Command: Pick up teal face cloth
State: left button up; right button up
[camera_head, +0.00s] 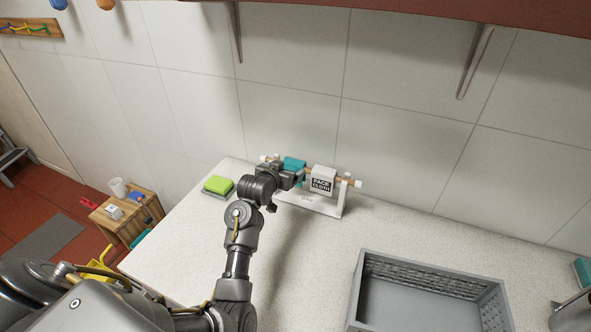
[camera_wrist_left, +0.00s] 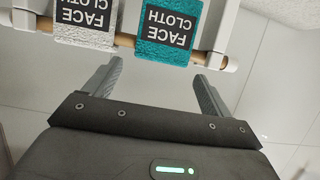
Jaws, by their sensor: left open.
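The teal face cloth (camera_head: 293,164) hangs on a wooden rail of a white stand (camera_head: 310,201) on the counter, partly hidden behind my left gripper (camera_head: 290,179). In the left wrist view the teal face cloth (camera_wrist_left: 168,36) shows its black "FACE CLOTH" label upside down. My left gripper (camera_wrist_left: 157,82) is open and empty; its two fingers point toward the rail, with the teal cloth ahead between them and apart from them. A white face cloth (camera_head: 321,181) hangs beside it on the same rail. My right gripper is not in view.
A green sponge (camera_head: 218,184) lies on the counter (camera_head: 180,244) left of the stand. A grey basin (camera_head: 420,300) is at the front right. The tiled wall (camera_head: 290,110) stands close behind the rail, and a shelf with brackets (camera_head: 478,60) hangs above.

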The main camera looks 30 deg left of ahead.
aim_at(291, 166)
pick_arm(q)
jog(key=p+x, duration=0.1)
jog(key=x, duration=0.2)
jog(key=shift+a+f, duration=0.1)
jog(key=shift+w+f, duration=0.15)
jog(key=shift+w, duration=0.05)
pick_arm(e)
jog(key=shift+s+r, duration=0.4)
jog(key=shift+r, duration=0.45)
pick_arm(q)
jog(key=shift+c, duration=0.2)
jog(key=c, duration=0.7)
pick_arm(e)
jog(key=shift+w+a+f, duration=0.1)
